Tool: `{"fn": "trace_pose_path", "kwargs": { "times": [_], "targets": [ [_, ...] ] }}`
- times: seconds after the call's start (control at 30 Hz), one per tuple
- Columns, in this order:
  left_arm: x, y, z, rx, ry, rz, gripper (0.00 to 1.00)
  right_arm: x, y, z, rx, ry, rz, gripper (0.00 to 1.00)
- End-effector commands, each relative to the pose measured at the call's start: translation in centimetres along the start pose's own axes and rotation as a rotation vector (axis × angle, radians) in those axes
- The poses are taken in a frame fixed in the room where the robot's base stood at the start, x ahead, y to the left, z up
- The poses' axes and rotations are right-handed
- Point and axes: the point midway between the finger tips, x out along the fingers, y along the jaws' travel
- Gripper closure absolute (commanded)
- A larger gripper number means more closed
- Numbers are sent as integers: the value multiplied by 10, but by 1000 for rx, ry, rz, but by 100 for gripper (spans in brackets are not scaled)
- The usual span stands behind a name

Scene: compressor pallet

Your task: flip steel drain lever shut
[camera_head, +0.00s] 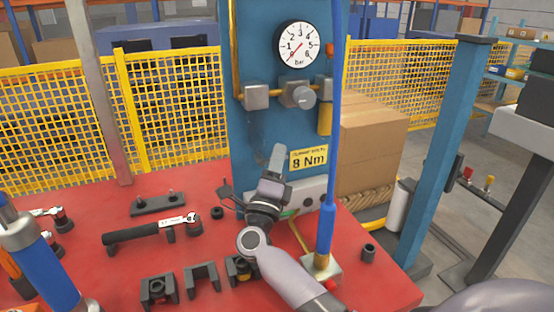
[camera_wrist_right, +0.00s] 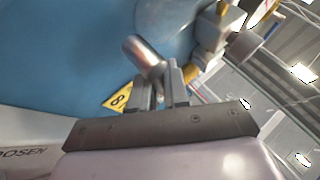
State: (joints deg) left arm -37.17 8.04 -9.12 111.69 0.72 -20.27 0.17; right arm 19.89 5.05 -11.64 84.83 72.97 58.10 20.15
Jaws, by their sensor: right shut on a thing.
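The steel drain lever shows in the right wrist view as a short shiny rounded bar (camera_wrist_right: 143,54) in front of the blue panel (camera_wrist_right: 60,60). My right gripper (camera_wrist_right: 160,88) has its two grey fingers shut on the lever's near end. The lever slants up and left out of the fingers. In the head view my right gripper (camera_head: 276,155) reaches up from the front to the lower blue panel, just left of the yellow "8 Nm" sign (camera_head: 308,160). There the hand hides most of the lever. My left gripper does not show.
The pressure gauge (camera_head: 298,45) and brass fittings are above the hand. A blue hanging tool (camera_head: 328,225) stands close to the right of the arm. The red table (camera_head: 80,195) carries a torque wrench (camera_head: 150,230) and several black holders. Cardboard boxes (camera_head: 372,145) stand behind at right.

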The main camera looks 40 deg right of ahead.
Motion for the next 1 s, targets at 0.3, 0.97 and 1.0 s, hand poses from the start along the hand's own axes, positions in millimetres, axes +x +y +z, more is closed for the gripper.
{"fn": "trace_pose_path", "kwargs": {
  "times": [0.3,0.97,1.0],
  "targets": [
    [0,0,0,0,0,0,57,-1,1,0,-1,-2,1,64],
    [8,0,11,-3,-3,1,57,-59,2,-1,0,0,4,64],
    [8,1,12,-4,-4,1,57,-63,2,0,0,-1,3,64]
  ]
}}
